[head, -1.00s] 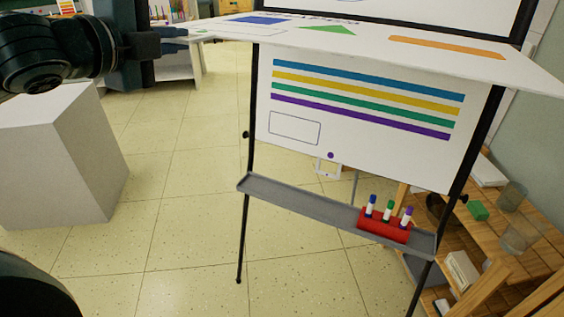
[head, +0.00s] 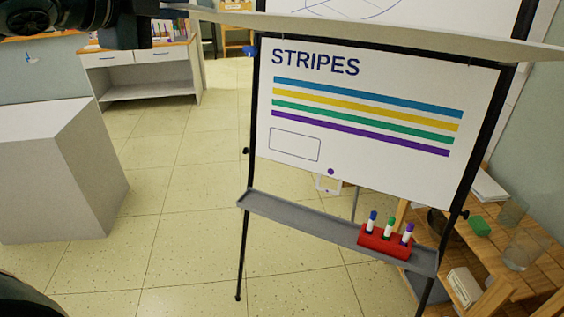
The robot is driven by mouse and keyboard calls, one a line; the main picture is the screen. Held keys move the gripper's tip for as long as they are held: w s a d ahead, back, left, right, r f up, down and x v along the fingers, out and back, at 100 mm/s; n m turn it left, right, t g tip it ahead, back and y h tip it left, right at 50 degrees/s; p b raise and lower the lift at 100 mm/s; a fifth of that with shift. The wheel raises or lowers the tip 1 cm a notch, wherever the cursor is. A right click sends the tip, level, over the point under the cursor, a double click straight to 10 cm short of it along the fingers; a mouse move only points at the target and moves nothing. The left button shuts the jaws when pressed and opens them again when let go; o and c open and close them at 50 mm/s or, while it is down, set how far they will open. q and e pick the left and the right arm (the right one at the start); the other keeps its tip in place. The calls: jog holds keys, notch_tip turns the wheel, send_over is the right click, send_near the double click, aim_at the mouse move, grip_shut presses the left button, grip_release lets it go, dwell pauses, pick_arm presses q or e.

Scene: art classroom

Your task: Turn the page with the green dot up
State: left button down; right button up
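The flip-chart page "STRIPES" (head: 400,165) hangs on the black easel, with colored stripes, an empty outlined box and a purple dot (head: 331,171) near its lower edge. Above it a raised page (head: 380,32) is seen almost edge-on as a thin pale strip across the top; its face is hidden. My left gripper (head: 172,9) is at the top left, shut on the left end of the raised page. Behind it, part of another sheet with thin blue lines (head: 360,6) shows. No green dot is visible. My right gripper is out of view.
The easel's grey tray (head: 300,218) carries a red holder (head: 385,241) with three markers. A white block (head: 55,165) stands at left. A wooden shelf (head: 500,250) with jars and a green block stands at right. Tiled floor between is clear.

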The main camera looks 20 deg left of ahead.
pick_arm(q)
jog(key=shift+w+r, duration=0.25)
jog(key=shift+r, duration=0.85)
jog(key=shift+r, duration=0.1)
jog(key=w+r, duration=0.3)
jog(key=r, duration=0.5)
jog(key=shift+w+d+r, duration=0.25)
jog(key=shift+d, duration=0.05)
jog(key=w+r, duration=0.5)
jog(key=r, duration=0.2)
jog(key=shift+w+d+r, duration=0.2)
jog(key=shift+d+r, duration=0.15)
jog(key=shift+d, duration=0.05)
